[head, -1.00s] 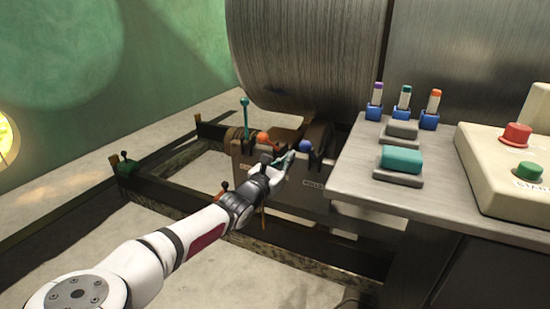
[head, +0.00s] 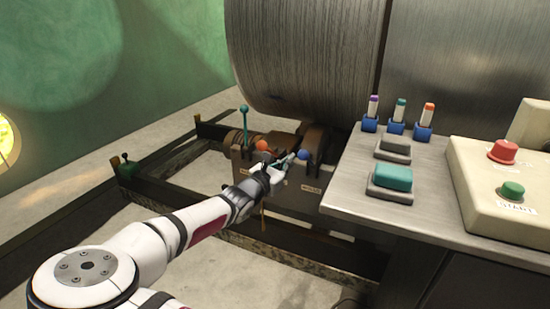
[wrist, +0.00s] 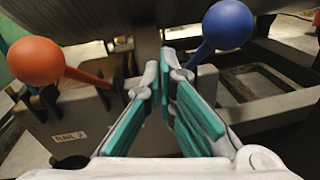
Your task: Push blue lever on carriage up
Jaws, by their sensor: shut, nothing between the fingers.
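The blue lever has a round blue knob (head: 303,155) and stands on the carriage (head: 287,186), left of the metal table. In the wrist view the blue knob (wrist: 228,26) is at upper right, its rod running down and left to just behind my fingertips. My gripper (head: 289,158) is just left of the blue knob; in the wrist view my gripper (wrist: 167,68) has its teal-padded fingers brought together at the tips, with nothing held. Whether a fingertip touches the blue rod I cannot tell. The rod's base is hidden behind my fingers.
An orange-knobbed lever (wrist: 36,61) stands left of my fingers. A tall teal lever (head: 244,112) is farther left. A large metal drum (head: 300,65) is above and behind. The metal table (head: 350,203) with buttons is close on the right.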

